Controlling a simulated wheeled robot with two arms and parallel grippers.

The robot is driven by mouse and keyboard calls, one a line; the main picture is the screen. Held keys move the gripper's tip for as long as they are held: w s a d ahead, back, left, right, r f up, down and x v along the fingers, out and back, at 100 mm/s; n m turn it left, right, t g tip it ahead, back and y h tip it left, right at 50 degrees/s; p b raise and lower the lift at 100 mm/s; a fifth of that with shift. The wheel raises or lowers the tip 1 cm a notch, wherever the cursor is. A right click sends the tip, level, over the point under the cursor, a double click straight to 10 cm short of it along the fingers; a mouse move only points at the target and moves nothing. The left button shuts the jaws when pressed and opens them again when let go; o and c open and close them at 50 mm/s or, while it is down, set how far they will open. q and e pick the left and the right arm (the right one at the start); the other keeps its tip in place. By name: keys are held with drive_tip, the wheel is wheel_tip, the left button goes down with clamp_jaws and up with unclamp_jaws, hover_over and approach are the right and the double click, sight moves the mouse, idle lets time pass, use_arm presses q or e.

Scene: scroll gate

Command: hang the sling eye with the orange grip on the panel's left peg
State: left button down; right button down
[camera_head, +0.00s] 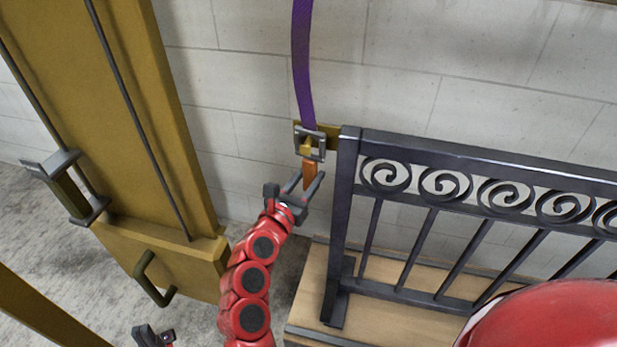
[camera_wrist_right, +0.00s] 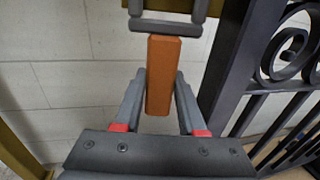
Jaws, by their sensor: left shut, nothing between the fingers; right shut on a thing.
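The dark metal scroll panel (camera_head: 480,160) stands on the right, with a brass peg piece (camera_head: 332,136) reaching left from its left post. The sling's purple strap (camera_head: 303,65) hangs from above and ends in a grey metal eye (camera_head: 311,143). Brass shows inside the eye; I cannot tell whether the peg passes through it or lies behind. The orange grip (camera_head: 309,176) hangs below the eye. My right gripper (camera_head: 303,184) is shut on the orange grip, with fingers on both sides in the wrist view (camera_wrist_right: 160,85). My left gripper (camera_head: 155,338) is shut and empty at bottom left.
A tall yellow post (camera_head: 150,110) with dark rods, a grey bracket (camera_head: 66,186) and a dark handle (camera_head: 150,280) stands at left. A wooden platform (camera_head: 310,305) lies under the panel. A pale block wall (camera_head: 400,60) is behind. Bare floor lies left.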

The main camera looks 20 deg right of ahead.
idle(0.3)
drive_tip(key=shift+c, duration=0.8)
unclamp_jaws()
drive_tip(key=shift+f, duration=0.15)
wheel_tip(320, 180, down, 11)
drive_tip(key=b, duration=1.1)
drive_tip(key=shift+f+b, duration=0.15)
drive_tip(key=shift+b, duration=0.2)
drive_tip(key=s+d+b+v, duration=0.1)
drive_tip(key=v, duration=0.9)
drive_tip(key=shift+s, duration=0.6)
